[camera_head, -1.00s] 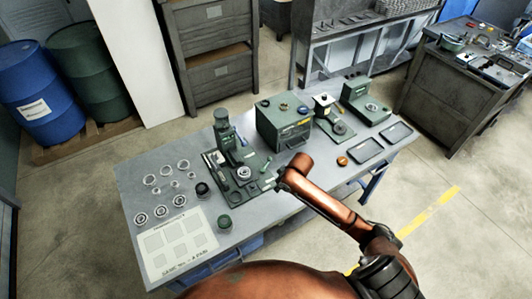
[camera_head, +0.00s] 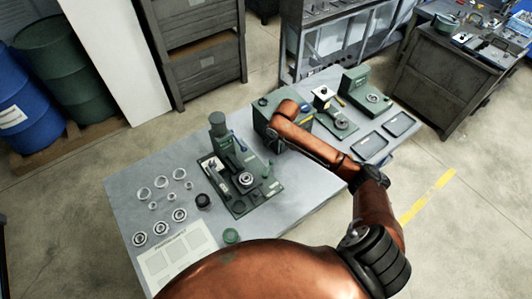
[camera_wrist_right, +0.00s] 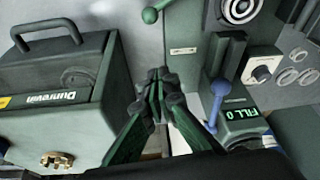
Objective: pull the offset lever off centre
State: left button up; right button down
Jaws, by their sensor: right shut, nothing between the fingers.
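The green ring-grinding machine (camera_head: 238,188) stands on the grey table, left of my right arm. A blue-knobbed lever (camera_wrist_right: 217,104) stands beside a small display reading "FILL 0" in the right wrist view; it also shows in the head view (camera_head: 240,142). A second lever with a green ball knob (camera_wrist_right: 150,15) is at the top of the wrist view. I cannot tell which is the offset lever. My right gripper (camera_wrist_right: 160,77) is shut and empty, left of the blue-knobbed lever and apart from both levers. Its fingertips are hidden in the head view. My left gripper is out of view.
A green box with a black handle (camera_wrist_right: 62,35) is close left of my right gripper in the wrist view. Several rings (camera_head: 160,182) lie on the table's left. Two dark trays (camera_head: 370,146) and another green machine (camera_head: 358,90) stand at the right.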

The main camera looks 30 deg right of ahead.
aim_at(268, 168)
jog(key=p+x, duration=0.1)
jog(key=x, duration=0.8)
jog(key=shift+a+f, duration=0.1)
jog(key=shift+f, duration=0.1)
jog(key=s, duration=0.1)
jog(key=s+p, duration=0.1)
jog(key=d, duration=0.1)
jog(key=shift+s+f, duration=0.3)
jog(key=shift+s, duration=0.1)
jog(key=shift+s+d+f+p, duration=0.1)
jog(key=shift+s+f+p, duration=0.05)
jog(key=shift+s+p, duration=0.3)
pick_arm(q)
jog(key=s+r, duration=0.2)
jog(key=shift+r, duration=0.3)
pick_arm(e)
jog(key=shift+f, duration=0.1)
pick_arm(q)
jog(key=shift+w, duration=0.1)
